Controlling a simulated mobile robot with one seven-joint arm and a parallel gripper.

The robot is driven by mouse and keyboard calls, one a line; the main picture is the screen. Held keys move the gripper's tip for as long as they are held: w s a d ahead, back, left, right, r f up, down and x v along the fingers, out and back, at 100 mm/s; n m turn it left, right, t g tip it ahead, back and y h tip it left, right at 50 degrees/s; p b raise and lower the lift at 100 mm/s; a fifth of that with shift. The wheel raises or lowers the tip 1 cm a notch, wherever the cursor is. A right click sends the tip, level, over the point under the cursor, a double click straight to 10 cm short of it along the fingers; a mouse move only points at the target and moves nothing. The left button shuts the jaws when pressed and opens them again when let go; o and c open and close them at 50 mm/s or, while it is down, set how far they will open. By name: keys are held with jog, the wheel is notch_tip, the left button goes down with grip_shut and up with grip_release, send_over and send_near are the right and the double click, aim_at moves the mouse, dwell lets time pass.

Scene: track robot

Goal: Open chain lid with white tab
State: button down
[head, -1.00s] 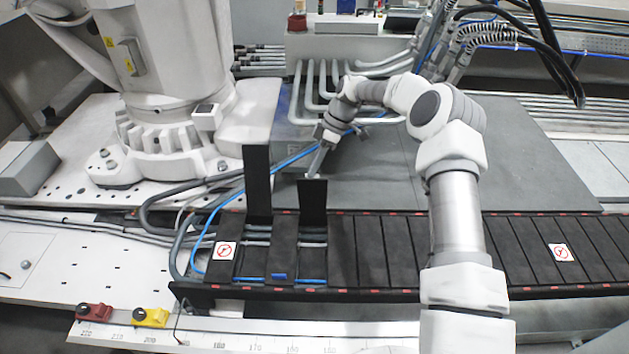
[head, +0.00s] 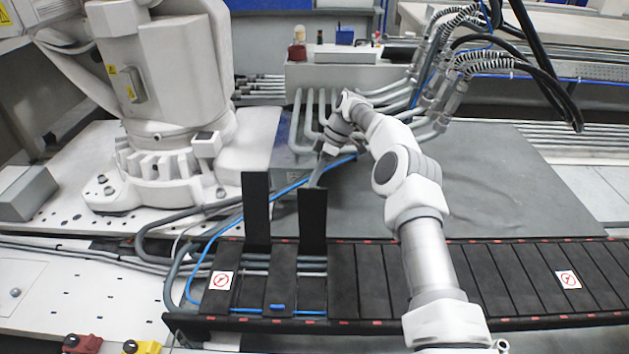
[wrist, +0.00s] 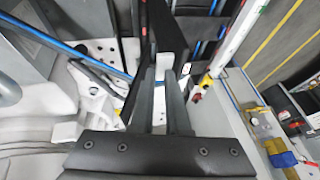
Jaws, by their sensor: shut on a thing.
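The black chain lid (head: 312,222) stands raised from the cable chain track in the head view, slightly shorter in the picture than another raised lid to its left. My gripper (head: 316,184) is at its top edge. In the wrist view, my gripper (wrist: 161,74) is shut on the white tab (wrist: 164,61), which shows between the fingertips. The tab is hidden in the head view now. Grey hoses and a blue cable show in the open section below the lids.
The other raised black lid (head: 256,212) stands just left. The closed chain track (head: 500,270) runs right. A blue cable (head: 290,187) passes behind the lids. A large white robot base (head: 165,160) stands at back left; grey pipes (head: 312,118) are behind my gripper. A grey plate (head: 500,185) is clear.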

aim_at(315, 190)
jog(key=shift+s+d+f+g, duration=0.15)
jog(key=shift+s+f, duration=0.15)
jog(key=shift+f, duration=0.6)
jog(key=shift+s+a+f+g, duration=0.15)
jog(key=shift+s+f, duration=0.1)
jog(key=shift+f, duration=0.6)
jog(key=c, duration=1)
grip_release()
jog(key=shift+d, duration=0.1)
jog(key=shift+o, duration=0.2)
jog(key=shift+r, duration=0.1)
jog(key=a+p+v, duration=0.1)
jog(key=p+v, duration=0.3)
jog(key=v, duration=0.6)
jog(key=shift+r+p, duration=0.25)
jog(key=shift+p, duration=0.05)
jog(key=shift+a, duration=0.1)
